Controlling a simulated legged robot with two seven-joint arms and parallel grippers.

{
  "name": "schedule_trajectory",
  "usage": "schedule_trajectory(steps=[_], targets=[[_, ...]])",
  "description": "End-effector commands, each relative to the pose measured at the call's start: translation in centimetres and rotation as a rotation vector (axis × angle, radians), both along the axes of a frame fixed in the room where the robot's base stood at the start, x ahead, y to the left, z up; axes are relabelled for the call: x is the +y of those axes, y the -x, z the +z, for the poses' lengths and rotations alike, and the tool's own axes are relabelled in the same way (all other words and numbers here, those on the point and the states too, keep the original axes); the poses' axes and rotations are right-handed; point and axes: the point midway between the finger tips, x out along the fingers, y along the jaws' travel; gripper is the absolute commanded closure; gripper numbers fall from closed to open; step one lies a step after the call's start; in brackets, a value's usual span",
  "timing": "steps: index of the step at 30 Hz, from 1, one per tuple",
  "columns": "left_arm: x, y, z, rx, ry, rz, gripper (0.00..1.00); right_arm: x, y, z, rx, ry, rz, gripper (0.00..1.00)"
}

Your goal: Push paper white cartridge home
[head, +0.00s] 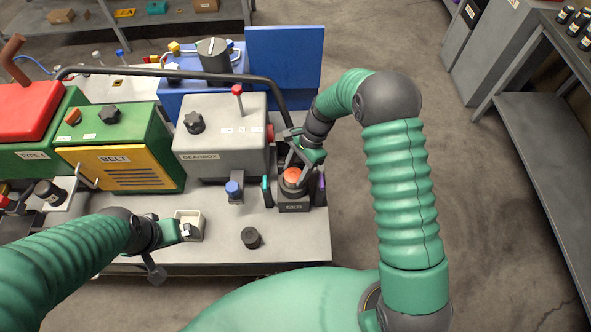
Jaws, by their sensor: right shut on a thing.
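A dark housing (293,205) with a small label stands at the bench's front right. A round orange-topped piece (292,175) sits in its top; I cannot tell how deep. No paper white side shows, so I cannot be sure this is the cartridge. My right gripper (296,172) points down over the housing, its fingers shut on the orange-topped piece. My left gripper (188,230) is low at the bench's front, beside a small cream tray (190,214); its jaw opening is too small to tell.
The grey gearbox (215,140) stands just left of the housing, with a black pipe (272,90) arching behind. A blue-knobbed fitting (234,190) and a loose dark cap (251,238) are nearby. A green and yellow belt unit (120,150) stands farther left. Bare bench lies in front of the housing.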

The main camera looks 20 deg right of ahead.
Motion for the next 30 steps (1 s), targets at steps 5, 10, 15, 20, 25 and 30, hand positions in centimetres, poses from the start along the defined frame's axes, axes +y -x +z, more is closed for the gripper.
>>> schedule_trajectory(steps=[5, 10, 15, 20, 25, 30], targets=[[0.0, 0.0, 0.0, 0.000, 0.000, 0.000, 0.00, 0.0, 0.0, -0.2, 0.000, 0.000, 0.000, 1.00], [0.0, 0.0, -0.1, 0.000, 0.000, 0.000, 0.00, 0.0, 0.0, -0.3, 0.000, 0.000, 0.000, 1.00], [0.0, 0.0, -0.2, 0.000, 0.000, 0.000, 0.00, 0.0, 0.0, -0.7, 0.000, 0.000, 0.000, 1.00], [0.0, 0.0, -0.2, 0.000, 0.000, 0.000, 0.00, 0.0, 0.0, -1.0, 0.000, 0.000, 0.000, 1.00], [0.0, 0.0, -0.2, 0.000, 0.000, 0.000, 0.00, 0.0, 0.0, -1.1, 0.002, 0.001, 0.000, 0.34], [0.0, 0.0, -0.3, 0.000, 0.000, 0.000, 0.00, 0.0, 0.1, -1.2, 0.004, 0.000, 0.001, 0.26]])
